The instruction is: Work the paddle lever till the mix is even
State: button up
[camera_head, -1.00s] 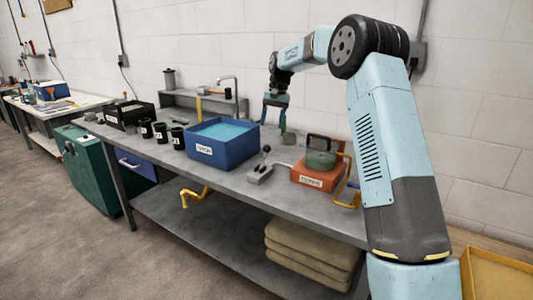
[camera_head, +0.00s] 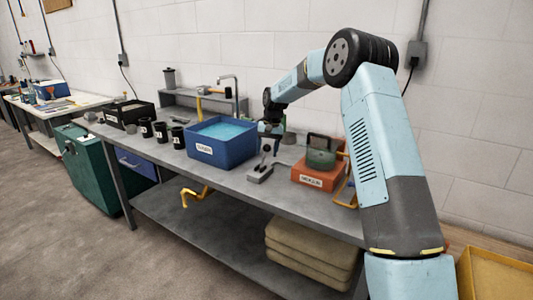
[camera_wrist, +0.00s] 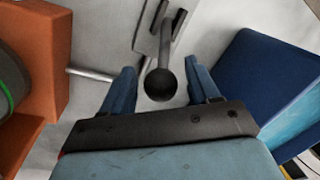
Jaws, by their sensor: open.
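The paddle lever (camera_wrist: 161,82) has a round dark knob on a thin stem and stands on a small grey base (camera_head: 260,174) on the bench. In the wrist view its knob shows between the two fingers of my gripper (camera_wrist: 161,90), with a gap on each side. My gripper is open and points down over the lever; it also shows in the head view (camera_head: 269,144). The blue tub (camera_head: 215,152) holds light blue liquid and stands left of the lever. Whether the mix is even cannot be told.
An orange box (camera_head: 318,178) with a green round part stands close to the right of the lever. Several black cups (camera_head: 160,131) stand left of the tub. A grey shelf with a tap (camera_head: 236,90) is behind. The bench front (camera_head: 240,186) is clear.

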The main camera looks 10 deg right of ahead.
jog(key=shift+a+f, duration=0.1)
jog(key=shift+f, duration=0.55)
grip_shut()
